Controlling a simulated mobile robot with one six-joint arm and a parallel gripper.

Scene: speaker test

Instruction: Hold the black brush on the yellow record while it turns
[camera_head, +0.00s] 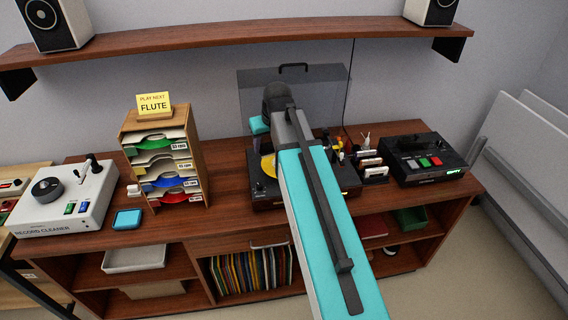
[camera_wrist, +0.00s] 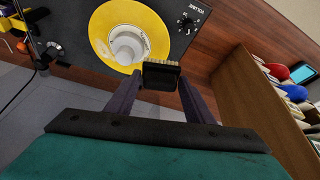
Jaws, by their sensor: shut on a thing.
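The yellow record (camera_wrist: 103,28) lies on the dark turntable (camera_wrist: 72,62), with a pale round piece over its centre. It also shows in the head view (camera_head: 267,166), partly hidden by my arm. My gripper (camera_wrist: 160,78) is shut on the black brush (camera_wrist: 161,77), holding it between the two fingertips with its pale bristles toward the record. In the wrist view the brush is by the record's lower right edge; I cannot tell whether the bristles touch it. The head view hides the brush and fingertips behind my arm.
A raised clear lid (camera_head: 250,95) stands behind the turntable. A wooden rack of sleeves (camera_head: 199,160) and a record cleaner (camera_head: 62,203) stand left. A black box with coloured buttons (camera_head: 424,160) stands right. A shelf (camera_head: 200,42) runs above.

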